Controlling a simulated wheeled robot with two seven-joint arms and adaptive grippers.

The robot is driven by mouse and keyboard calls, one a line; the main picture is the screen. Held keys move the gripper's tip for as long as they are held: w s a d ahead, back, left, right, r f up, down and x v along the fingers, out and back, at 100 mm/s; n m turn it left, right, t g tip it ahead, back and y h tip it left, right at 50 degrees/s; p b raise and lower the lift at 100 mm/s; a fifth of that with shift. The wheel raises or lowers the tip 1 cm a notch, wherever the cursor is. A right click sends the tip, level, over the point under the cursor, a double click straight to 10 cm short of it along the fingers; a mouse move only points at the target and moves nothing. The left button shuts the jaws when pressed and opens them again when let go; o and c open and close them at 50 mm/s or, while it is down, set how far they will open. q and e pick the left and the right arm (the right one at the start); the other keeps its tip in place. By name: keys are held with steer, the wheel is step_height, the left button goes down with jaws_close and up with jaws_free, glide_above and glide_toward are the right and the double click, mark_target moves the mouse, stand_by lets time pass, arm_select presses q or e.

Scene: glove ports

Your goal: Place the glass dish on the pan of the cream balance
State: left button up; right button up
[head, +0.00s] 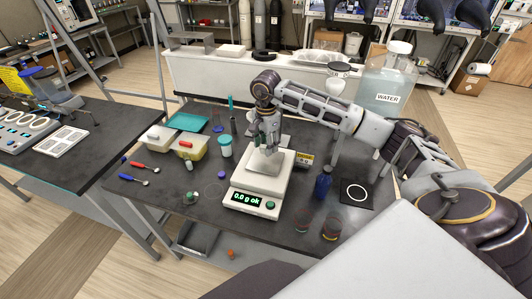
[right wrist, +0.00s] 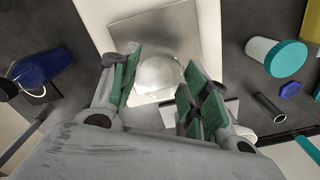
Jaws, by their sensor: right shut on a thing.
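The cream balance (head: 257,182) stands on the dark bench, its display reading 0.0 g ok. Its square metal pan (head: 266,167) also shows in the right wrist view (right wrist: 140,32). My right gripper (head: 266,146) is above the pan, pointing down. In the right wrist view the clear round glass dish (right wrist: 159,76) is between the green-padded fingers, and the gripper is shut on it. The dish appears over the pan; whether it touches the pan I cannot tell. In the head view the dish is hard to make out. My left gripper is not in view.
A blue bottle (head: 322,186) and a black mat with a white ring (head: 356,192) are right of the balance. A white jar with a teal lid (head: 225,147) and trays (head: 188,148) are left. Amber-rimmed glasses (head: 332,229) stand near the front edge.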

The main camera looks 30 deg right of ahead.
mark_target(266, 160)
steer(key=shift+f, duration=0.65)
steer(key=shift+f+p, duration=0.5)
steer(key=shift+f, duration=1.35)
steer(key=shift+f, duration=0.15)
steer(key=o, duration=0.9)
steer(key=shift+r, duration=0.2)
